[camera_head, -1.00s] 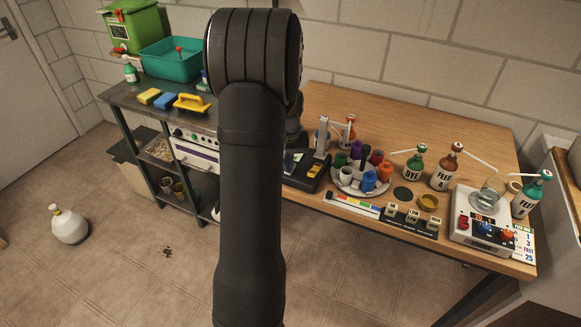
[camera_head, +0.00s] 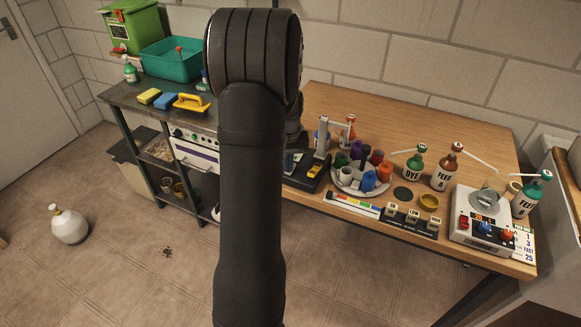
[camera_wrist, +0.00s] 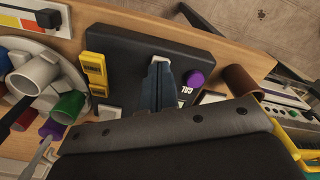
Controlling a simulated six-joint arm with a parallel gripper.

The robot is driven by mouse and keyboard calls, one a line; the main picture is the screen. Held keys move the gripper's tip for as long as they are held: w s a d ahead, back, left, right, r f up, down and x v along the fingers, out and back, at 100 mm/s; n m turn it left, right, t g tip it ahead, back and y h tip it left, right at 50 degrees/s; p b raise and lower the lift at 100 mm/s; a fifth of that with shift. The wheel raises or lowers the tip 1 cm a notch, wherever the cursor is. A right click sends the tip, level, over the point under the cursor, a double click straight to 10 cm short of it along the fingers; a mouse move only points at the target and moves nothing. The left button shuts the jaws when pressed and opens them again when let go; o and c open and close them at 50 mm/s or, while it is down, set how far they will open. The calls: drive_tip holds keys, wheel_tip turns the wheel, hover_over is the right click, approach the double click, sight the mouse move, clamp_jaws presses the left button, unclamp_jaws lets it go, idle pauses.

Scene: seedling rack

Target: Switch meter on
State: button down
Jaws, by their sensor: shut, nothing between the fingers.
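The meter, as far as I can tell, is the black box (camera_head: 304,178) on the wooden table, partly hidden behind my arm in the head view. In the wrist view its black top (camera_wrist: 130,52) bears a yellow part (camera_wrist: 95,73) with dark markings on the left and a round purple button (camera_wrist: 195,78) beside the letters CAL on the right. My gripper (camera_wrist: 160,62) is shut and empty over the black top, between the yellow part and the purple button. I cannot tell whether its tips touch the top. In the head view the gripper is hidden behind my arm.
A round tray (camera_head: 345,184) of coloured pots stands right of the meter. Farther right are bottles (camera_head: 441,174) and a white device (camera_head: 466,216) with knobs. A brown cylinder (camera_wrist: 238,82) lies close to the purple button. The table's back (camera_head: 400,120) is clear.

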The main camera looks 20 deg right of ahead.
drive_tip(key=shift+s+f, duration=0.15)
drive_tip(key=shift+f, duration=0.15)
drive_tip(key=shift+w+r, duration=0.2)
drive_tip(key=shift+r, duration=3.45)
wheel_tip(320, 180, down, 7)
drive_tip(key=shift+r, duration=0.55)
